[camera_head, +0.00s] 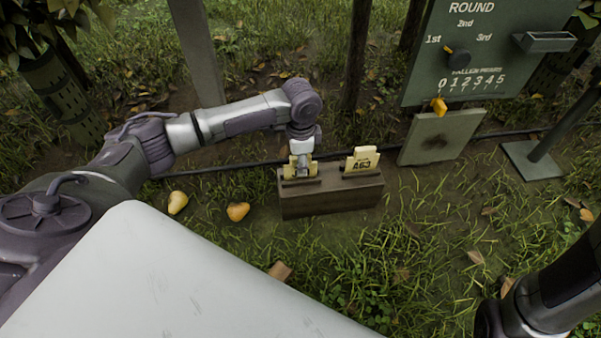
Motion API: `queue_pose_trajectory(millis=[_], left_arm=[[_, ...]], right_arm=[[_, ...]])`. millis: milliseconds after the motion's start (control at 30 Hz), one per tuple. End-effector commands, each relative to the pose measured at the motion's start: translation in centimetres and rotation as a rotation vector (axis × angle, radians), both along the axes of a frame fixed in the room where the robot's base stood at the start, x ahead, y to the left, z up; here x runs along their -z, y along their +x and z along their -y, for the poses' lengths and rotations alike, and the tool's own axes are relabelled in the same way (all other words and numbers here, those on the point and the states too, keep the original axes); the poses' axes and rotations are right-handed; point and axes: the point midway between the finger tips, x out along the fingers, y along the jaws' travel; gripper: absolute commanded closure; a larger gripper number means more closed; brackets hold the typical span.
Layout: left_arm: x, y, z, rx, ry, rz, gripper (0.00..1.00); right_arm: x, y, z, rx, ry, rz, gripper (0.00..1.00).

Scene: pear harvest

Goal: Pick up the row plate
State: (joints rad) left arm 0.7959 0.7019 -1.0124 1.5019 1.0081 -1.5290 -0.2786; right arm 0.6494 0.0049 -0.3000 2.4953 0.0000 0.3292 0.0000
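A wooden block (331,204) with slots in its top stands on the grass. A cream plate (363,159) marked with what looks like "A63" stands upright in its right slot. A second cream plate (313,170) stands in the left slot, its face mostly hidden by my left gripper (300,172). That gripper points down right at this plate, with its fingers low over it. Whether the fingers are closed on it is too small to tell. My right arm shows at the lower right, but its gripper is out of view.
A green "ROUND" board (425,75) with a dial and a small tray (544,41) stands at the back right. A pale panel (440,137) leans below it. Posts and trees stand behind.

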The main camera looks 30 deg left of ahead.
Motion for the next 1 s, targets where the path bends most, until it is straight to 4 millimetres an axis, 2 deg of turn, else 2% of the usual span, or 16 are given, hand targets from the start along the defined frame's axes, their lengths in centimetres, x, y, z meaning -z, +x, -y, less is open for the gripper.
queue_pose_trajectory(millis=[33,133,467,500,700,733,1000], left_arm=[[1.2,0.0,0.0,0.000,0.001,0.001,0.62],[2.4,0.0,0.0,0.000,0.001,-0.001,0.62],[2.6,-0.1,0.0,0.000,0.001,-0.001,0.62],[2.6,-0.1,0.0,0.000,0.001,-0.001,0.64],[2.6,-0.1,0.0,0.000,0.001,-0.001,0.97],[2.6,-0.1,0.0,0.000,0.001,-0.001,1.00],[2.6,-0.1,0.0,0.000,0.000,0.000,1.00]], right_arm=[[0.5,-0.9,0.0,0.001,0.000,0.026,0.60],[1.4,-0.9,0.0,0.001,-0.002,0.025,0.60],[1.4,-1.0,-0.1,0.002,-0.002,0.028,0.60],[1.5,-1.0,-0.1,0.002,-0.002,0.028,0.60],[1.5,-1.1,-0.1,0.002,-0.002,0.029,0.60],[1.5,-1.1,-0.1,0.002,-0.002,0.029,0.60],[1.5,-1.1,-0.1,0.001,-0.003,0.029,0.60]])
